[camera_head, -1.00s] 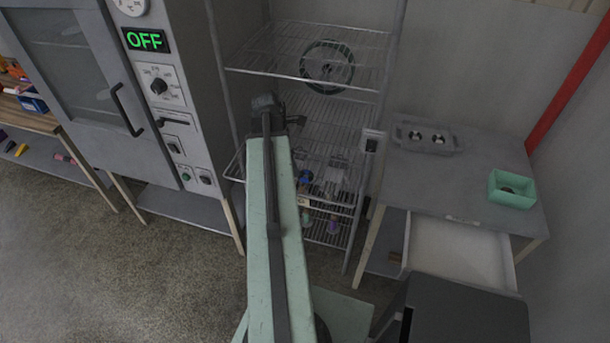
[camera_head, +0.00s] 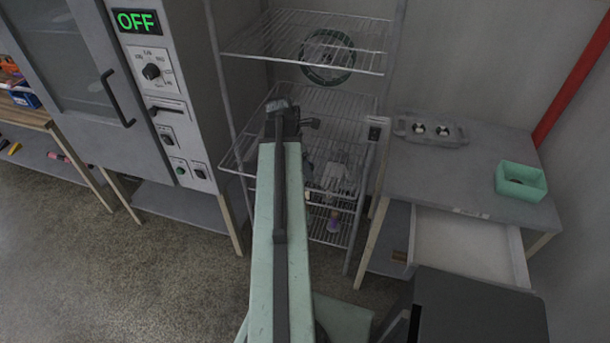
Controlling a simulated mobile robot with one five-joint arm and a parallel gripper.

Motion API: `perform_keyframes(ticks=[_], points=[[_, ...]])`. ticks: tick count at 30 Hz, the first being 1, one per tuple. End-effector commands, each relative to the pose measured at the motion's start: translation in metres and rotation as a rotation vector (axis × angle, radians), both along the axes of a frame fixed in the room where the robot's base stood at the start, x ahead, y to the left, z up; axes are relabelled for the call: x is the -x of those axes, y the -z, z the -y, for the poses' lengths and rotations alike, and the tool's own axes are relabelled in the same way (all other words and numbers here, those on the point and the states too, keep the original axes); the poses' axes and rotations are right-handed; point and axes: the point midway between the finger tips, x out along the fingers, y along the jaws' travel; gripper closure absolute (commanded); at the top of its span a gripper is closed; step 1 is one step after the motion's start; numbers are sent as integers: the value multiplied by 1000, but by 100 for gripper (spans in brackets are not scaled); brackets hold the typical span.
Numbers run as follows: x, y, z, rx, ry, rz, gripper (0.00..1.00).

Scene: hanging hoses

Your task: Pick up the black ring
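I cannot clearly make out a black ring. A small dark thing shows inside the green box (camera_head: 537,190) on the grey table at right, too small to tell its shape. My gripper (camera_head: 290,118) is at the far end of my pale green arm, in front of the rack's middle shelf and well left of the table. Its fingers are small and dark; whether they are open or shut does not show. Part of the middle shelf is hidden behind my arm.
A wire rack (camera_head: 325,98) stands between a grey oven cabinet (camera_head: 188,90) marked OFF and the grey table (camera_head: 455,170). Small items sit on its lower shelves. A grey tray (camera_head: 431,131) with two shiny round pieces is on the table. A drawer (camera_head: 470,248) below hangs open.

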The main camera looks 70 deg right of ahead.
Motion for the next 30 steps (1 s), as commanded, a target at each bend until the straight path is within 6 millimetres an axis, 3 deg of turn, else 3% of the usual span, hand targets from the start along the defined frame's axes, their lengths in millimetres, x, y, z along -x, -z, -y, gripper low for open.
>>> perform_keyframes(ticks=[6,13,23,30], points=[[0,0,0,0,0,0,24],[0,0,0,0,-1,0,86],[-1,-7,0,0,-1,0,86],[-1,-47,0,0,-2,0,86]])
